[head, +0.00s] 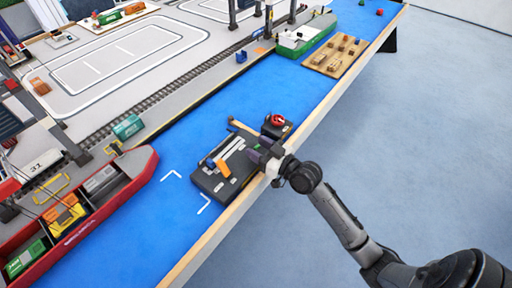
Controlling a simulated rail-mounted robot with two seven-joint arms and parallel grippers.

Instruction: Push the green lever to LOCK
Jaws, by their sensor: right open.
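A dark control box (212,184) lies on the blue water surface at the table's near edge. It has pale slots and an orange handle (223,168) on top. I cannot clearly make out a green lever on it; my right gripper covers part of the box's right end. My right gripper (260,152) is over that end, its arm coming in from the lower right. Its jaws are open and hold nothing that I can see; whether they touch the box is unclear. My left gripper is not in view.
A small black box with a red button (278,120) stands just beyond my right gripper. A red ship (88,217) with containers is at the left. A green-and-white boat (303,36) and a wooden pallet (325,67) are at the upper right. Blue water (290,84) between is clear.

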